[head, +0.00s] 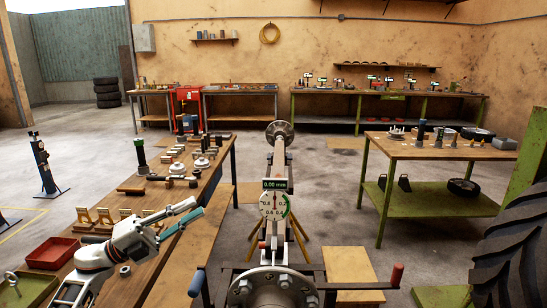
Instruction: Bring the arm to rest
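My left arm comes in from the lower left, pale grey and white. Its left gripper (193,207) is above the left workbench (196,238), near the bench's right edge, pointing right. One finger is pale and the other teal. Their tips are apart, and I see nothing held between them. My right arm and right gripper are not in view.
An axle (279,165) with a hub at its near end runs away in the middle, with a dial gauge (273,205) reading 0.00 mm. A red tray (53,253) is on the left bench. A large tyre (510,250) is at the right.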

